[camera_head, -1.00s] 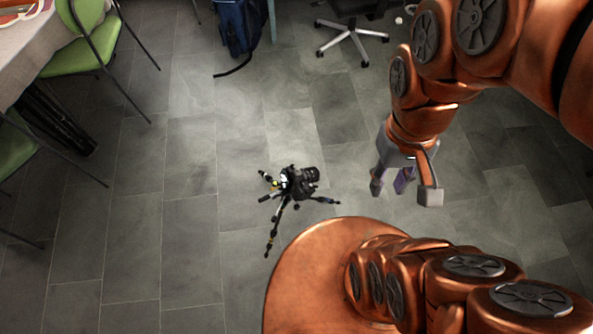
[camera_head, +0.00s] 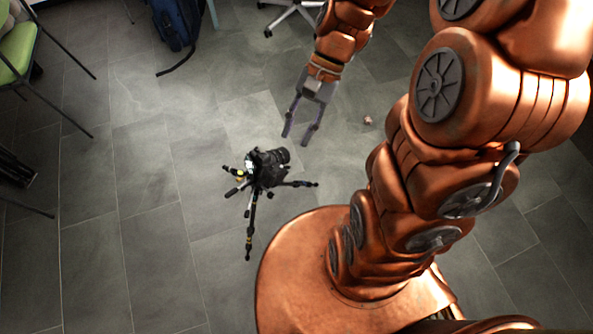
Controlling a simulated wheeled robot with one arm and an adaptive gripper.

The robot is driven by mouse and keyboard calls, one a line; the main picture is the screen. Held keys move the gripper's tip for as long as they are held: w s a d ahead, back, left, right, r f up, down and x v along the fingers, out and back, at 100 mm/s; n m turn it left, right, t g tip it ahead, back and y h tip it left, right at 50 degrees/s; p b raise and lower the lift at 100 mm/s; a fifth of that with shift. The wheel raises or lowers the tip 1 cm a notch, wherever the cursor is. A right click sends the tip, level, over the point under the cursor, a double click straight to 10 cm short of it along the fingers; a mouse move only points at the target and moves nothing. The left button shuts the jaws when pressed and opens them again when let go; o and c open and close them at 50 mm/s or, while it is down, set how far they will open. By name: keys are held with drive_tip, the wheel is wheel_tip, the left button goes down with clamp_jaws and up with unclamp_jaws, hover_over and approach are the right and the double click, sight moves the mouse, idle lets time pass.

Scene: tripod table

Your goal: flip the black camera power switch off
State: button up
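A black camera (camera_head: 268,167) sits on top of a small black tripod (camera_head: 249,228) with splayed legs, standing on the floor left of the middle. The camera's lens points right. Its power switch is too small to make out. My gripper (camera_head: 296,140) is just up and to the right of the camera in the picture, fingers pointing down and a little left. The two fingers are apart with nothing between them. I cannot tell its exact height over the camera, but it looks clear of it.
A green chair (camera_head: 17,52) stands at the upper left. A blue backpack (camera_head: 176,22) and a swivel chair base (camera_head: 283,13) are at the top. A small pale object (camera_head: 368,120) lies on the floor right of the gripper. The floor left of the tripod is clear.

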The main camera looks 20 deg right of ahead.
drive_tip(key=w+d+f+m+t+y+b, duration=0.1)
drive_tip(key=w+d+f+m+y+b, duration=0.2)
drive_tip(key=f, duration=0.4)
drive_tip(key=w+f+m+b, duration=0.2)
drive_tip(key=w+f+b, duration=0.1)
drive_tip(key=f+b, duration=0.3)
drive_tip(key=w+d+f+m+t+y+b, duration=0.1)
drive_tip(key=w+d+f+m+y+b, duration=0.15)
drive_tip(key=f, duration=0.65)
drive_tip(key=m+t+y+b, duration=0.2)
drive_tip(key=m+t+b, duration=0.2)
drive_tip(key=m+b, duration=0.4)
approach(287, 167)
drive_tip(key=b+x, duration=0.4)
drive_tip(key=x, duration=0.2)
drive_tip(key=shift+a+f+n, duration=0.2)
drive_tip(key=shift+f+n, duration=0.2)
drive_tip(key=shift+n, duration=0.05)
drive_tip(key=shift+w+h, duration=0.1)
drive_tip(key=shift+h, duration=0.15)
clamp_jaws()
